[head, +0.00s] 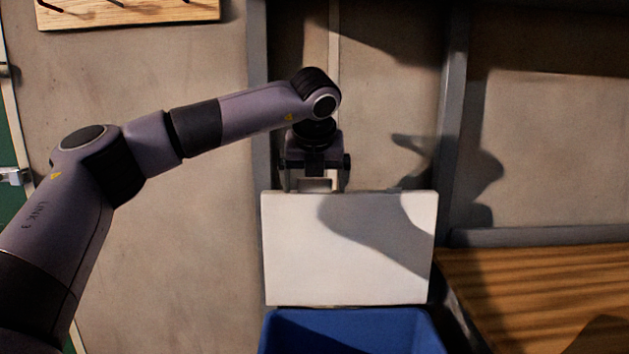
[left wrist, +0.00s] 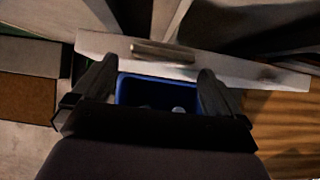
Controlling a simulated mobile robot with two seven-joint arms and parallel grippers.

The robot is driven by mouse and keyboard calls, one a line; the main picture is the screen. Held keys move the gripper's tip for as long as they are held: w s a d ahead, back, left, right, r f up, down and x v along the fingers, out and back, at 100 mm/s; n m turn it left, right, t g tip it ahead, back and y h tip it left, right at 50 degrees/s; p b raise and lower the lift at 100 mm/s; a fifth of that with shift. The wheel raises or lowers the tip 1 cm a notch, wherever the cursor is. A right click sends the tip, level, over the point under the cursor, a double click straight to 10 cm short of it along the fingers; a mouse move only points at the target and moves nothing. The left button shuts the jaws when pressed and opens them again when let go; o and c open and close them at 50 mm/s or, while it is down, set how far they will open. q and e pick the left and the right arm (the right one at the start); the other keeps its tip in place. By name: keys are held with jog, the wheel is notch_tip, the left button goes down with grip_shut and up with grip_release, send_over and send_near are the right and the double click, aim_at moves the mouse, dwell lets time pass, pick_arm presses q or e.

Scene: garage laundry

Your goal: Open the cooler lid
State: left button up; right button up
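The cooler's white lid (head: 330,255) stands raised, roughly upright, behind the blue cooler body (head: 352,328). In the left wrist view the lid shows as a pale slanting band (left wrist: 215,67), with the blue rim of the open cooler (left wrist: 124,88) below it. My left gripper (head: 315,186) is at the lid's top edge, left of its middle. Its two fingers are spread apart with nothing visible held between them. The fingertips meet the lid's edge in the picture; I cannot tell whether they touch it. My right gripper is not in view.
A wooden surface (head: 555,290) lies right of the cooler. A wall with grey posts (head: 452,130) stands close behind the lid. A wooden hook rack (head: 130,12) hangs at upper left. Small pale items (left wrist: 178,110) show inside the cooler.

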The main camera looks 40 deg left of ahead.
pick_arm(q)
jog(key=shift+r, duration=0.1)
jog(key=v, duration=0.7)
dwell(0.5)
